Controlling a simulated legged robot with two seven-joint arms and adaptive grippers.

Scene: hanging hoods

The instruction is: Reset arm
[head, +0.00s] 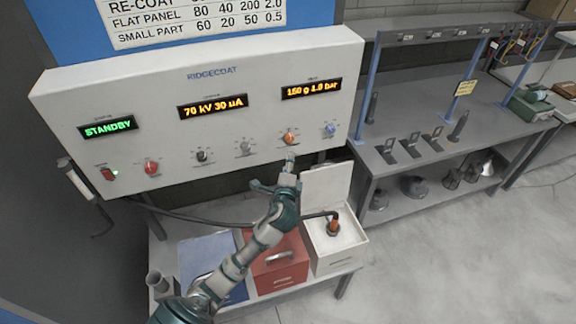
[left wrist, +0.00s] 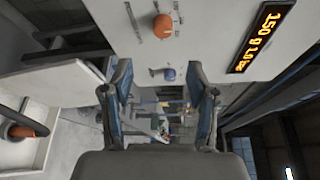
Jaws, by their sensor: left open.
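My left arm reaches up from the bottom of the head view, and its gripper (head: 278,180) is in front of the lower right part of the white control panel (head: 215,135). In the left wrist view the two fingers of the left gripper (left wrist: 160,95) stand apart with nothing between them. An orange knob (head: 290,138) is just above the gripper in the head view; it also shows in the wrist view (left wrist: 163,26). A blue knob (head: 329,130) is to its right, and in the wrist view (left wrist: 169,74) it appears between the fingers, farther off. My right gripper is not in view.
Below the panel, a low table holds a blue box (head: 208,258), a red box (head: 280,268) and an open white box (head: 338,246) with a hose in it. A grey workbench (head: 420,170) with tools stands at the right. The floor (head: 450,270) at lower right is clear.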

